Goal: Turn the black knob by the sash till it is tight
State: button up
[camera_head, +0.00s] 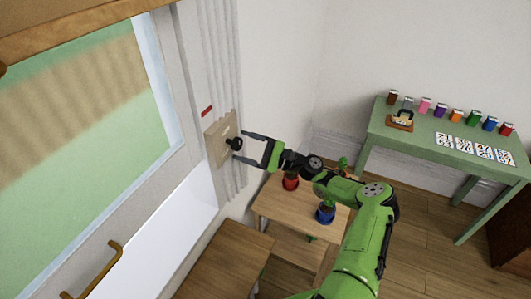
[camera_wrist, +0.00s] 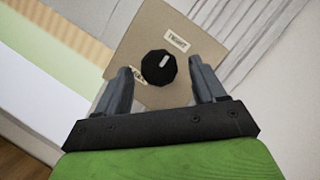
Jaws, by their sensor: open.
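The black knob (camera_head: 234,144) sits on a tan square plate (camera_head: 216,151) on the wall strip just right of the window sash (camera_head: 172,75). In the wrist view the knob (camera_wrist: 159,67) is round with a pale mark on its face, and the plate (camera_wrist: 140,40) carries a small printed label (camera_wrist: 177,42). My gripper (camera_head: 243,145) is open, its fingers pointing at the plate. In the wrist view the knob shows between and just beyond the fingertips of my gripper (camera_wrist: 160,78), with a gap on both sides.
A low wooden table (camera_head: 268,207) with potted plants stands below my arm. A green table (camera_head: 427,137) with several coloured jars and cards stands at the right. A wooden surface (camera_head: 222,262) lies below the window. A small red tag (camera_head: 207,111) is above the plate.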

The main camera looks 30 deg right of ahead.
jog(key=b+v, duration=0.2)
jog(key=v, duration=1.1)
jog(key=shift+s, duration=0.2)
jog(key=shift+d+f, duration=0.1)
